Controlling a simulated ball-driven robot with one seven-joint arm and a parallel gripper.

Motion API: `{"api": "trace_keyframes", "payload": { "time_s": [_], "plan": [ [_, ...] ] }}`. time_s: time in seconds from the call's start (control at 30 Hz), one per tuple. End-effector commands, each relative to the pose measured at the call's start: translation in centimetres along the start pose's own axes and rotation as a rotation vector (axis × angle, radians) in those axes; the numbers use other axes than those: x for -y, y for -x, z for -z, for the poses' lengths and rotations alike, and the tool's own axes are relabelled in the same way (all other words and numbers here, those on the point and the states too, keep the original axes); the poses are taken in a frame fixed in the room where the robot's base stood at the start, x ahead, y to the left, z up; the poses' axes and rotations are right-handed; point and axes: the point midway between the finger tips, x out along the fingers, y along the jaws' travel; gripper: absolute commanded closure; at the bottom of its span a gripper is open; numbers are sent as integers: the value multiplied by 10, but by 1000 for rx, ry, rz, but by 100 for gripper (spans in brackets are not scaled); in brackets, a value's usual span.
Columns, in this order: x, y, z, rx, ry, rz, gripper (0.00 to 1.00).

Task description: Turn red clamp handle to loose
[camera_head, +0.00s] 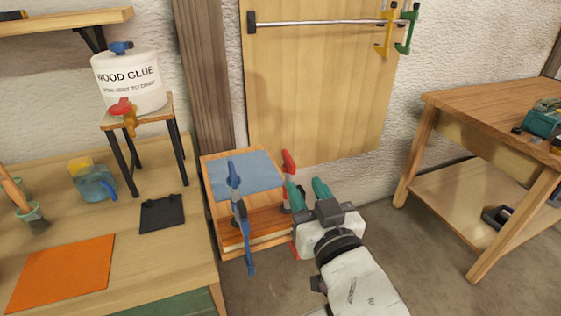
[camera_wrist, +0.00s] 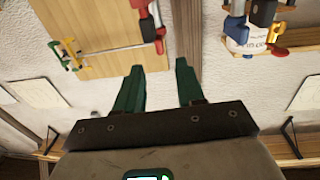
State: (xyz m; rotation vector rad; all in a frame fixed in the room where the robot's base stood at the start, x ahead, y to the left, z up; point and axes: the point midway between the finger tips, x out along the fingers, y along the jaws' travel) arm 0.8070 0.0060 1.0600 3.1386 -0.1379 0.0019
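The red clamp's red handle (camera_head: 289,161) stands upright at the right edge of a small wooden stand (camera_head: 218,242). A lower red part of the clamp (camera_head: 295,246) shows beside my gripper's body. My gripper (camera_head: 306,188) is just right of the clamp, its two green fingers apart with nothing visible between them. The wrist view looks upside down. In it, my gripper (camera_wrist: 159,66) is open and the red clamp (camera_wrist: 150,24) lies beyond the fingertips, near the picture's top. My gripper hides part of the clamp in the head view.
A blue clamp (camera_head: 241,210) stands on the same wooden stand, left of the red one, near a blue-grey sheet (camera_head: 240,174). A workbench (camera_head: 170,255) is at left, another table (camera_head: 440,110) at right. Bare floor (camera_head: 420,240) lies between my arm and the right table.

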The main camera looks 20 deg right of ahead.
Motion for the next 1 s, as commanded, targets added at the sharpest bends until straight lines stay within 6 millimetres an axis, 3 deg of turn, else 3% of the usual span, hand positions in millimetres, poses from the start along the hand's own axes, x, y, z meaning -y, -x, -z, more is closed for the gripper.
{"api": "trace_keyframes", "payload": {
  "time_s": [0.17, 0.6, 1.0],
  "plan": [
    [0, -19, 2, -3, 0, -1, 62],
    [0, -92, 0, 1, 0, -1, 62],
    [0, -106, 0, 1, 0, 0, 62]
  ]
}}
